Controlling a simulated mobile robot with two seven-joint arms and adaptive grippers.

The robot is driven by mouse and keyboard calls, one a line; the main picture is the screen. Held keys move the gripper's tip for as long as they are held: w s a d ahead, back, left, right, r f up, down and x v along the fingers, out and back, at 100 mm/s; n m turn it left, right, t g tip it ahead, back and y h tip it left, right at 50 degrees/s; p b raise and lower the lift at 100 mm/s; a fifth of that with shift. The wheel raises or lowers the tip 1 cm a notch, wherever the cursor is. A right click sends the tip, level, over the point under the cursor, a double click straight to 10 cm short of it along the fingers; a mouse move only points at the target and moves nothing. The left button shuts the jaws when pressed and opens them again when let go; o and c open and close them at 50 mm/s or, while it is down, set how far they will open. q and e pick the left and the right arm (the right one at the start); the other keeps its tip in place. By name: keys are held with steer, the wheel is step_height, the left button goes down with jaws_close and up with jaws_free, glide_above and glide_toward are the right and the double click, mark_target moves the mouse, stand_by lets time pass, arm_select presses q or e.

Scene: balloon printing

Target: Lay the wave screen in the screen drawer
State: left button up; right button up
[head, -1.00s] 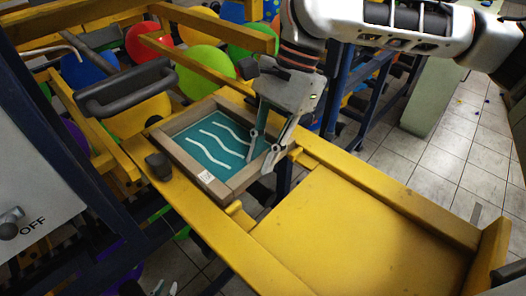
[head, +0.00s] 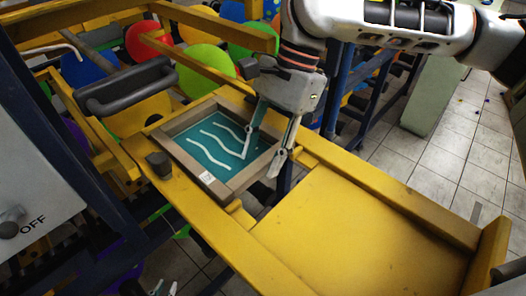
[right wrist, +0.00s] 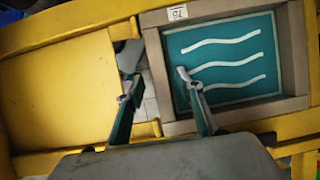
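The wave screen (head: 218,150), a teal panel with white wavy lines in a grey-brown frame, lies flat between the yellow rails of the screen drawer (head: 184,211). Its small white label is at the near corner. In the right wrist view the screen (right wrist: 235,74) fills the upper right. My right gripper (head: 259,165) is open at the screen's right side, one finger over the teal panel and the other outside the frame. Its fingers (right wrist: 155,80) straddle that frame side in the right wrist view, and whether they touch it is unclear.
A dark handle (head: 125,89) stands behind the screen, and a small black block (head: 158,164) is at its left corner. A bare yellow board (head: 350,230) lies to the right, past a gap. Coloured balloons (head: 206,70) are behind. A grey OFF panel (head: 35,190) is at left.

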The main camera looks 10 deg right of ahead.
steer(key=v, duration=0.5)
steer(key=shift+w+r, duration=0.1)
steer(key=shift+r, duration=0.15)
steer(key=w+d, duration=0.2)
steer(key=d, duration=0.1)
steer(key=w+d, duration=0.2)
steer(key=d, duration=0.2)
steer(key=w+d, duration=0.2)
steer(key=d, duration=0.1)
steer(key=shift+d+f, duration=0.2)
steer(key=shift+f, duration=0.1)
steer(key=shift+s, duration=0.15)
